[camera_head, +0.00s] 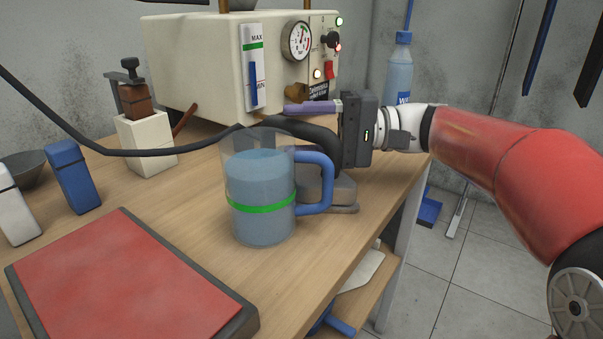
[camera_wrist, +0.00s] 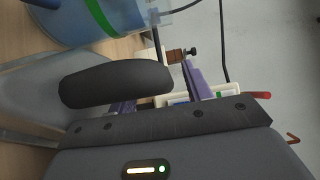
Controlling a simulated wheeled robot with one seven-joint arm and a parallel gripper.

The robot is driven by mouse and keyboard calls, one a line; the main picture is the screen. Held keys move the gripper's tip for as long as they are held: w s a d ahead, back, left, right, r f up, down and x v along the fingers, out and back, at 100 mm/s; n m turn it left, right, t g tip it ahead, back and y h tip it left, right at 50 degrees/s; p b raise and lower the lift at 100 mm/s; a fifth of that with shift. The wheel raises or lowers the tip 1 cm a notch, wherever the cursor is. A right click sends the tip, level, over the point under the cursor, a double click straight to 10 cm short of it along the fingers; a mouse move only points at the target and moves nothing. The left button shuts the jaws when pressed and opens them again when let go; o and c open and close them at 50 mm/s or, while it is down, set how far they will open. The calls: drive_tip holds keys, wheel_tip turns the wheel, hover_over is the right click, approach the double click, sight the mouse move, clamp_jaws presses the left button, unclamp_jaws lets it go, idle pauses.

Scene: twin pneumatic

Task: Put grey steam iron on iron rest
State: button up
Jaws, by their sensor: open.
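The grey steam iron (camera_head: 342,192) stands on the wooden table behind the jug, which hides part of it. Its black handle (camera_wrist: 115,84) lies close to my gripper in the wrist view, with the grey body (camera_wrist: 35,85) beyond. My gripper (camera_head: 312,108) is open at the iron's upper right; one purple finger shows above the handle in the head view. I cannot tell whether the handle is between the fingers or touching one. The red pad in a dark frame (camera_head: 240,323) at the front left looks like the iron rest; its top is bare.
A water jug (camera_head: 262,205) with a blue handle stands right in front of the iron. A black hose (camera_head: 150,153) arcs across the table. The cream steam station (camera_head: 200,62) stands behind. A bottle (camera_head: 399,70) is at the back; blue and white blocks are left.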

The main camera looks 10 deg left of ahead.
drive_tip(key=shift+a, duration=0.2)
clamp_jaws()
idle(1.2)
drive_tip(key=shift+r, duration=0.15)
